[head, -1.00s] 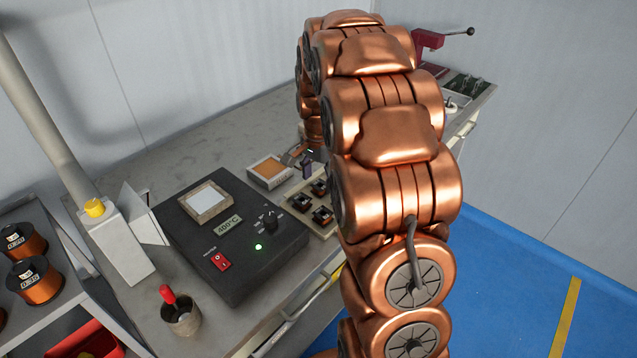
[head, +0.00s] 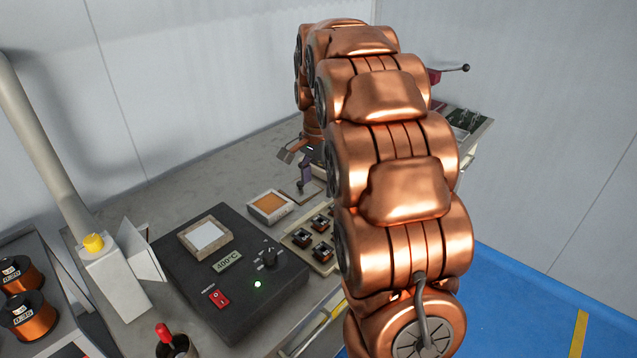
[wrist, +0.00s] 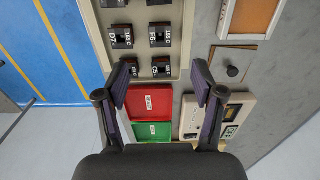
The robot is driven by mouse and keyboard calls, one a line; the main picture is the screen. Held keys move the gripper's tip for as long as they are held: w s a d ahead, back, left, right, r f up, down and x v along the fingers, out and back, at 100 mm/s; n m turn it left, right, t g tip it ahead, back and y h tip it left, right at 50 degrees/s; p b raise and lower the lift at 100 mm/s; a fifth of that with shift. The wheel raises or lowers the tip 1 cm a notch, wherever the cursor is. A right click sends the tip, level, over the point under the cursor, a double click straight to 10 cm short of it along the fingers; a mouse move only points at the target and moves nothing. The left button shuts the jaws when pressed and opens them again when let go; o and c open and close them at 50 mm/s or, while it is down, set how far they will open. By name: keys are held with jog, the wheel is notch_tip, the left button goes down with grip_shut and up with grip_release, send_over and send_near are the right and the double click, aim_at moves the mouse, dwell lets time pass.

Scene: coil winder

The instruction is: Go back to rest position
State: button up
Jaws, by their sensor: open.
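My gripper (wrist: 161,88) is open and empty in the wrist view, its two dark, purple-padded fingers spread apart above the bench. In the head view my gripper (head: 295,166) shows small beside my copper arm, above the grey bench (head: 215,165). Its fingers are apart from everything below. My arm hides much of the bench's right part in the head view.
A black 400°C heater box (head: 235,262) with a lit green lamp stands on the bench. Near it are a small orange-filled tray (head: 270,206) and a pale tray (head: 299,237) of several coils. The wrist view shows red (wrist: 150,101) and green (wrist: 153,131) bins.

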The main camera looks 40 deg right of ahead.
dwell(0.3)
jog(key=s+a+n+p, duration=0.2)
jog(key=s+a+n, duration=0.3)
jog(key=s, duration=0.5)
jog(key=s+a+n+g+p, duration=0.1)
jog(key=s+a+n, duration=0.4)
jog(key=s+a, duration=0.3)
jog(key=s+a+r+n+p, duration=0.1)
jog(key=s+a+n, duration=0.4)
jog(key=s, duration=0.7)
jog(key=shift+s+a+g+p, duration=0.15)
jog(key=shift+a+g+p, duration=0.25)
jog(key=shift+a+p, duration=0.55)
